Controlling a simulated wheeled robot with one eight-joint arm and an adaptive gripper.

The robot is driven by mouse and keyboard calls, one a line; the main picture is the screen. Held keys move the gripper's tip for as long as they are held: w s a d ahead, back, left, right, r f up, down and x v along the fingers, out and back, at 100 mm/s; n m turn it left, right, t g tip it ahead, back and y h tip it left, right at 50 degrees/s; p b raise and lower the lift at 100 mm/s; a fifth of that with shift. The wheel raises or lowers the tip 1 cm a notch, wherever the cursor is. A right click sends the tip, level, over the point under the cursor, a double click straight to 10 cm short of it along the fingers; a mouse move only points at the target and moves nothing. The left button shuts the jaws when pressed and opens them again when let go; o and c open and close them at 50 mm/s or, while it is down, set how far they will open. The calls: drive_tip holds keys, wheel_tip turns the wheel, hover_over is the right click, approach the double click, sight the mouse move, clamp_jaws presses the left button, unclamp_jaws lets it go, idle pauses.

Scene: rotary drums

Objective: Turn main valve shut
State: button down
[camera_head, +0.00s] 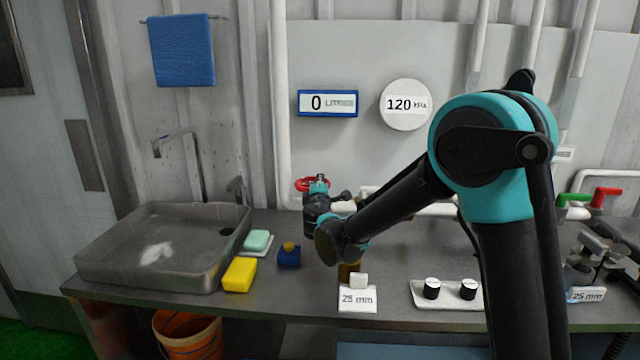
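A red round valve handle (304,184) sits on the white pipe low on the wall, left of centre. My gripper (319,186) is right at this handle, in front of it and overlapping it in the picture. The fingers are small and partly hidden by my wrist, so I cannot tell whether they touch or grip the handle. On the far right, a red lever handle (606,196) and a green lever handle (572,199) sit on other pipes, away from my gripper. No label shows which handle is the main valve.
A sink (150,285) stands at left on the metal counter. A yellow sponge (240,275), a blue item (289,257), a 25 mm sign (357,298) and a white tray (447,301) with black knobs line the counter. Wall displays read 0 litres (328,103) and 120 kPa (405,120).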

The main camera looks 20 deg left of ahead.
drive_tip(key=m+h, duration=0.1)
drive_tip(key=h, duration=0.1)
drive_tip(key=m+h, duration=0.2)
drive_tip(key=h, duration=0.1)
drive_tip(key=s+m+h, duration=0.1)
drive_tip(key=m+h, duration=0.1)
drive_tip(key=h, duration=0.1)
drive_tip(key=shift+d+t, duration=0.3)
drive_tip(key=shift+s+d+m+g+h, duration=0.15)
drive_tip(key=shift+m+g+h, duration=0.25)
drive_tip(key=shift+m+h, duration=0.5)
drive_tip(key=shift+s+m+g+h, duration=0.2)
drive_tip(key=shift+m+g+h, duration=0.35)
drive_tip(key=shift+h, duration=0.7)
drive_tip(key=shift+s+d+m+g+h, duration=0.1)
drive_tip(key=shift+s+m+g+h, duration=0.15)
drive_tip(key=shift+m+h, duration=0.7)
drive_tip(key=shift+h, duration=0.3)
drive_tip(key=c, duration=1.5)
unclamp_jaws()
drive_tip(key=v, duration=1.2)
